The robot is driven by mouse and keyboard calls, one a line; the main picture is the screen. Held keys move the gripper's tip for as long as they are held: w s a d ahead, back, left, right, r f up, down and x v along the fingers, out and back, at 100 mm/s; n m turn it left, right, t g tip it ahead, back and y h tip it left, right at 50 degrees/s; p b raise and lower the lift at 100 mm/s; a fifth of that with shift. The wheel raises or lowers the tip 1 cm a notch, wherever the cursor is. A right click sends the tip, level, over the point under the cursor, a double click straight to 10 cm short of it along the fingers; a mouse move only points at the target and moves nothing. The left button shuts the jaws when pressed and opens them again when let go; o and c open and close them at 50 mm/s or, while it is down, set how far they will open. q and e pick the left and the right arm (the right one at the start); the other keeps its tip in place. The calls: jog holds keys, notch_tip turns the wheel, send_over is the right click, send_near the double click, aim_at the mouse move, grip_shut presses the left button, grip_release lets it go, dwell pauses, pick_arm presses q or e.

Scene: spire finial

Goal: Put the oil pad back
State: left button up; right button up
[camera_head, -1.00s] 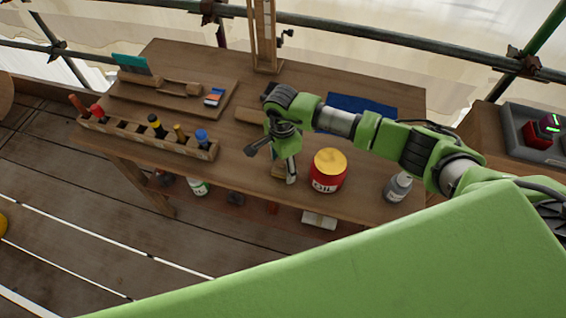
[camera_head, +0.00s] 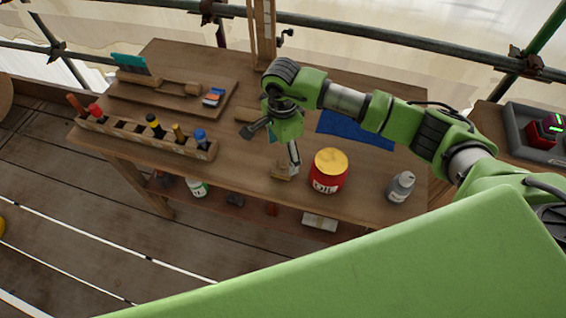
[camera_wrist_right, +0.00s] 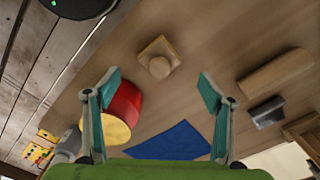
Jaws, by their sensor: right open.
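A small square tan block with a round knob, which looks like the oil pad (camera_head: 282,173), sits on the workbench left of the red OIL tin (camera_head: 329,176). The pad (camera_wrist_right: 159,60) also shows in the right wrist view, ahead of and between the fingers. My right gripper (camera_wrist_right: 160,86) is open, with teal finger pads wide apart and nothing between them. In the head view the right gripper (camera_head: 286,152) hangs just above and behind the pad, partly covering it. The tin (camera_wrist_right: 122,110) has a yellow top and stands beside one finger in the wrist view. My left gripper is not in view.
The workbench (camera_head: 245,175) holds a tool rack (camera_head: 135,139) at left, a blue cloth (camera_head: 350,128) behind the tin and a grey bottle (camera_head: 400,187) at right. A wooden tray (camera_head: 165,98) lies at the back left. Bare wood surrounds the pad's left side.

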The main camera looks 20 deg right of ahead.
aim_at(283, 160)
notch_tip(283, 160, up, 6)
jog(key=shift+f+b, duration=0.15)
jog(key=shift+b, duration=0.4)
